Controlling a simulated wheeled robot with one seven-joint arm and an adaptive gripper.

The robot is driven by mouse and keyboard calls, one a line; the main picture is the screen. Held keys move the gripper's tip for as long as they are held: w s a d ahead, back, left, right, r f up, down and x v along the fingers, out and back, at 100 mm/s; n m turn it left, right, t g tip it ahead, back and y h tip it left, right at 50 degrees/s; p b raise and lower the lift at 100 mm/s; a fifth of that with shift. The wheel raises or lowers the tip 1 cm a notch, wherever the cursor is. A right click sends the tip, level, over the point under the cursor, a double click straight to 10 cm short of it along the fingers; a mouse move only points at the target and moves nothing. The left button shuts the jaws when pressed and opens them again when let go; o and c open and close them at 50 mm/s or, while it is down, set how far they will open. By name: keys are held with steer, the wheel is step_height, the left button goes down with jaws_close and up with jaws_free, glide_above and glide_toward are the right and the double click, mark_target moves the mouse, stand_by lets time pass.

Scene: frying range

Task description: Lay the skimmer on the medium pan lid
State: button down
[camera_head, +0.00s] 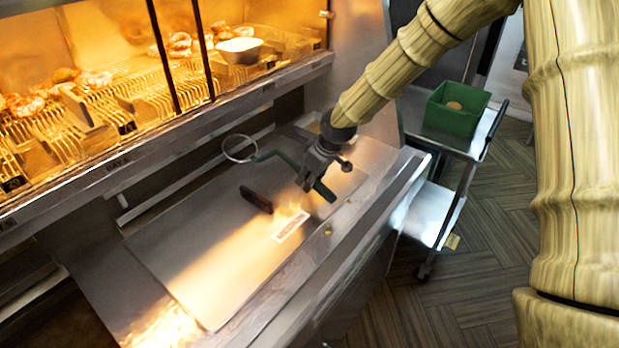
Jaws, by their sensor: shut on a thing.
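The skimmer (268,155) has a thin wire ring at its left end and a dark green handle. My gripper (309,172) is shut on the handle, and the ring points left. The skimmer is over the back right part of a flat steel pan lid (200,248). It looks held above the lid, though the gap is hard to judge. The lid has a black handle (256,199) standing up near its middle and a white label (290,226) too small to read. My gripper hides part of the skimmer handle and the lid's back right area.
A lit display cabinet (100,165) with wire racks, fried food and a white bowl (240,49) stands at the back left. A trolley (433,214) with a green bin (455,112) stands right of the counter. The lid's front left surface is clear.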

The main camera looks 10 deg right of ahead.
steer(key=shift+f, duration=0.5)
steer(key=c, duration=1.1)
jaws_free()
steer(key=shift+r, duration=0.55)
steer(key=b+v, duration=0.2)
steer(key=v, duration=1)
steer(key=shift+b, duration=0.4)
